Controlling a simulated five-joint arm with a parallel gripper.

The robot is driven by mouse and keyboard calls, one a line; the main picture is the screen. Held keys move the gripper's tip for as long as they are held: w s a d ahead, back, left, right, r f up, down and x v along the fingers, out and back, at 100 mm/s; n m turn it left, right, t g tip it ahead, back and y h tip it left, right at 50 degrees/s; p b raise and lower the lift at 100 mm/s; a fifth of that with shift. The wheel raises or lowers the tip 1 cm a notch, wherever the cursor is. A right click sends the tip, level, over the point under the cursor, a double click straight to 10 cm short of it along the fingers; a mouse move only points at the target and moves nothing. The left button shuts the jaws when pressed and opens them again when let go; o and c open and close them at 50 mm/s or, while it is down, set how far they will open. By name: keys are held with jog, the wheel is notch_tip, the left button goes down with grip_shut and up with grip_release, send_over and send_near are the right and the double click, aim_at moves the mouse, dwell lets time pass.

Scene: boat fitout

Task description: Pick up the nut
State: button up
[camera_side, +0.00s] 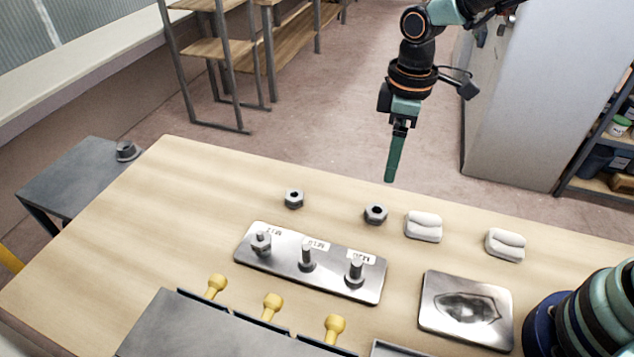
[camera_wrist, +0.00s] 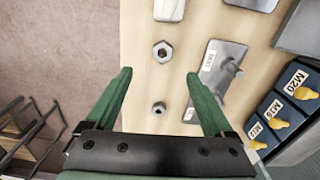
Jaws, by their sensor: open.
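Two grey hex nuts lie loose on the wooden table in the side view: a left nut (camera_side: 294,198) and a right nut (camera_side: 376,214). In the wrist view the larger right nut (camera_wrist: 162,51) is higher and the smaller left nut (camera_wrist: 159,107) is lower. A metal plate (camera_side: 330,279) with three upright bolts lies in front of them; its left bolt seems to carry a nut (camera_side: 261,242). My gripper (camera_side: 391,178) hangs above the table's far side, empty. In the wrist view my gripper (camera_wrist: 157,75) is open, its green fingers spread either side of the nuts.
Two white pads, a left one (camera_side: 423,226) and a right one (camera_side: 505,244), lie right of the nuts. A metal plate with a hollow (camera_side: 466,281) is nearer. A grey side table (camera_side: 70,175) holds a nut-like part (camera_side: 125,150).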

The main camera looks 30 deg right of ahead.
jog(key=f, duration=0.2)
send_over(378, 204)
jog(key=s, duration=0.2)
jog(key=shift+n, duration=0.3)
jog(key=f, duration=0.3)
jog(key=a+f, duration=0.1)
jog(key=f, duration=0.1)
jog(key=shift+w+f, duration=0.4)
jog(key=shift+f, duration=2.75)
grip_shut()
jog(key=shift+r, duration=0.15)
